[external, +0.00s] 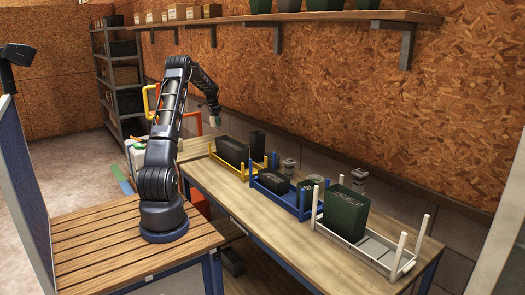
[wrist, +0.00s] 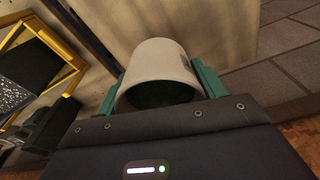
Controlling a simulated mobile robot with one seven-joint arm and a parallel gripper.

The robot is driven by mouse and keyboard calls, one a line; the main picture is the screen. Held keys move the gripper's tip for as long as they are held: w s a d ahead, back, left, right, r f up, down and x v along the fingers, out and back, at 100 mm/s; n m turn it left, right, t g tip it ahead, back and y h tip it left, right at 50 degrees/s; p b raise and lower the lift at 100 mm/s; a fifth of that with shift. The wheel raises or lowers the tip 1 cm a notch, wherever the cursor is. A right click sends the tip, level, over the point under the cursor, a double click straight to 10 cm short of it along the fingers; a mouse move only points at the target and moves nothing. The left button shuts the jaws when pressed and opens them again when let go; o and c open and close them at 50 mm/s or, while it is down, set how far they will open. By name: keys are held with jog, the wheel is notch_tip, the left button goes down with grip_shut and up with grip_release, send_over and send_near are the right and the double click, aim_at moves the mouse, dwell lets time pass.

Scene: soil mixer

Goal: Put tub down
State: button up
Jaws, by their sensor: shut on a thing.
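My gripper (wrist: 160,88) is shut on a pale grey round tub (wrist: 158,60); its teal fingers press on both sides of it. The tub's open end faces the wrist camera and its inside is dark. In the external view my gripper (external: 214,109) hangs over the far end of the wooden workbench (external: 262,210), with the tub (external: 215,121) small below it. The tub appears held above the bench top, apart from the crates. Whether its base touches anything cannot be told.
A yellow crate (external: 253,184) with a dark box stands nearest the tub. A blue crate (external: 303,214) and a white crate (external: 347,238) with a tall green container stand further right. Grey canisters (external: 291,167) stand behind. The bench's front strip is clear.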

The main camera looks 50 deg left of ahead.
notch_tip(320, 180, down, 12)
jog(key=shift+f, duration=0.1)
dwell(0.5)
jog(key=o, duration=1.1)
jog(key=shift+f, duration=0.1)
jog(key=r, duration=0.4)
jog(key=s+r, duration=0.1)
jog(key=r, duration=0.7)
jog(key=shift+s+a+r, duration=0.1)
jog(key=shift+s+a, duration=0.05)
jog(key=shift+s, duration=0.05)
